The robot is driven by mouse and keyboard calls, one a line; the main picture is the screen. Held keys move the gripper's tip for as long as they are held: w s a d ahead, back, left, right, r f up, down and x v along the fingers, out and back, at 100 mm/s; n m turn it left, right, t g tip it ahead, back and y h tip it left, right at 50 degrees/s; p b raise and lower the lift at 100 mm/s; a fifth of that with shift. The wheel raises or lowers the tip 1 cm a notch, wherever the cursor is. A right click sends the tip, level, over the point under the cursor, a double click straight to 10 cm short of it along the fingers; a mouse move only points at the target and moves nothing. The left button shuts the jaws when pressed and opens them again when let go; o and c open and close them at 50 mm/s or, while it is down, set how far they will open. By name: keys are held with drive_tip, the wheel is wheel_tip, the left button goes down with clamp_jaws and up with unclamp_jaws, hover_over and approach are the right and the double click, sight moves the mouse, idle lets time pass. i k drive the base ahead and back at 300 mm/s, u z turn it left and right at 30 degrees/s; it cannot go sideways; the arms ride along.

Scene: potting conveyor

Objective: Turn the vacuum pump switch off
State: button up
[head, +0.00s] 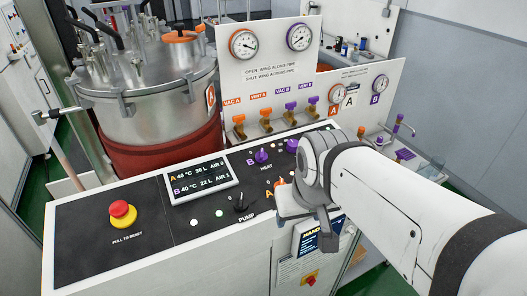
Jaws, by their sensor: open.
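The pump switch (240,204) is a small black lever on the dark top of the control panel (100,215), just above the label PUMP. Its exact setting is too small to tell. My gripper (324,238) hangs at the panel's front edge, to the right of the switch and apart from it. My white arm comes in from the lower right and covers part of the panel's right side. The gripper is open and I see nothing held in it; its fingers are partly hidden by the wrist.
A red emergency button (122,214) sits on the left of the panel, with a small display (200,180) right of it. Gauges and valves (266,120) stand behind, beside a steel vessel (150,90).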

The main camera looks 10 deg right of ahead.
sight(242, 204)
drive_tip(key=u, duration=1)
drive_tip(key=k, duration=1.05)
drive_tip(key=z, duration=0.85)
drive_tip(key=i, duration=1)
drive_tip(key=z, duration=0.1)
